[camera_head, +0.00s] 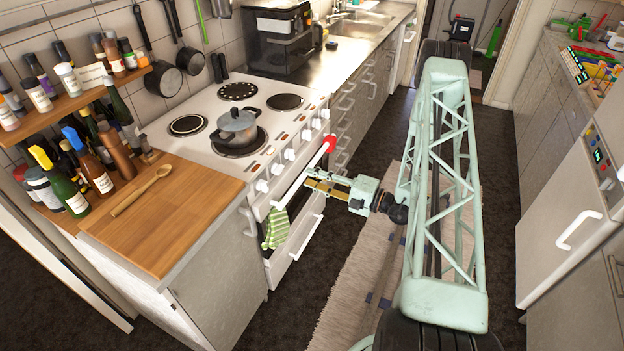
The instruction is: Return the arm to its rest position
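My pale green lattice arm (440,180) stands in the aisle to the right of the cooker. My gripper (312,183) reaches left from it, at the cooker's front, close by the white oven handle (297,189). The fingers look small and dark yellow here. I cannot tell whether they are open or shut, or whether they touch the handle. A green striped towel (276,229) hangs at the front of the cooker, left of and below my gripper.
A lidded grey pot (237,127) stands on the white cooker (205,104). A wooden worktop (170,222) with a wooden spoon (142,190) lies at left. A white appliance (565,225) and counters border the aisle's right side. Carpet around the rug (345,300) is clear.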

